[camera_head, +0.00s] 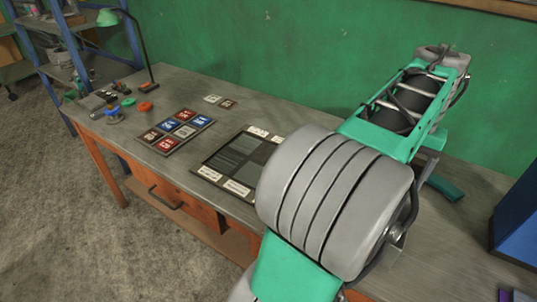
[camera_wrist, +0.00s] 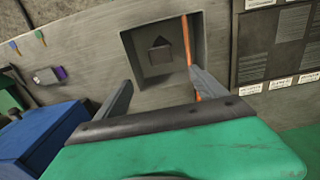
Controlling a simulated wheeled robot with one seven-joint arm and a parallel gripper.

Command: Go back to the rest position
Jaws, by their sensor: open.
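My gripper (camera_wrist: 160,78) shows in the wrist view with its two fingers spread wide apart and nothing between them. Beyond the fingertips is a square grey recess or shallow tray (camera_wrist: 129,45) with a small dark pointed block (camera_wrist: 160,48) in it. The fingers look apart from the block. In the head view my green and grey arm reaches over the workbench (camera_head: 300,112), and it hides that part of the bench; I cannot make out the fingers there.
A blue box (camera_head: 518,215) stands right. A green wall (camera_head: 250,50) bounds the back.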

